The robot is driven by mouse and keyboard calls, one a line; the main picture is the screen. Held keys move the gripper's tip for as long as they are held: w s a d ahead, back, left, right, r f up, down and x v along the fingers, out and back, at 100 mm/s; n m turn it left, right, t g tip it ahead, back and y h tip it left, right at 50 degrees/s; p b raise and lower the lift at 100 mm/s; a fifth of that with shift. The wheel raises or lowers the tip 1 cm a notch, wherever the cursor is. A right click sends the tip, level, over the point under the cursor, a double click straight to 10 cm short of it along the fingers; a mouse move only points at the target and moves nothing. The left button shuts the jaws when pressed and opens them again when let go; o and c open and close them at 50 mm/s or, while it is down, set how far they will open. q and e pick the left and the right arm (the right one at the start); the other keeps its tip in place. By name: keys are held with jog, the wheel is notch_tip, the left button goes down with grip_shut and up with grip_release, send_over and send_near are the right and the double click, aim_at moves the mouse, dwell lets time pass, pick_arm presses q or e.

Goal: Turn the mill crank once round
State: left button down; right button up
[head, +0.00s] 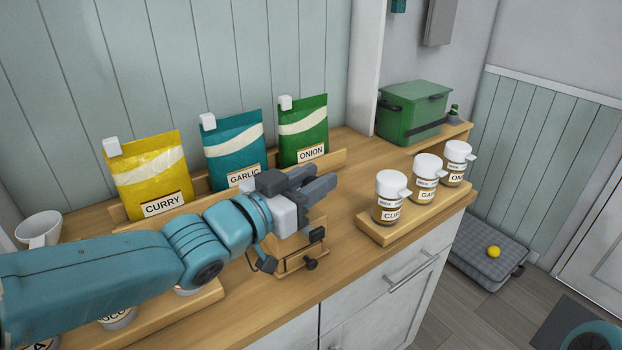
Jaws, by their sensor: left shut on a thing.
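The mill (292,264) is a small wooden box with a dark knob on its front, standing on the wooden counter. My left arm reaches across from the left, and my left gripper (322,186) is over the top of the mill. Its dark fingers are shut on the mill crank, which they and the pale gripper body mostly hide. The crank's exact angle cannot be told. My right gripper is not in view.
Curry (152,178), garlic (233,145) and onion (303,133) bags stand behind on a wooden rack. Three labelled jars stand on a wooden tray (384,235) to the right. A green box (412,113) is at the back right.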

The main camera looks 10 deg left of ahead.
pick_arm(q)
jog(key=shift+f, duration=0.1)
jog(key=c, duration=0.9)
grip_release()
jog(key=shift+o, duration=0.3)
jog(key=shift+w+d, duration=0.1)
jog(key=shift+s+a, duration=0.35)
jog(key=shift+s, duration=0.05)
jog(key=p+v, duration=0.2)
jog(key=v, duration=1.3)
jog(key=shift+s, duration=0.2)
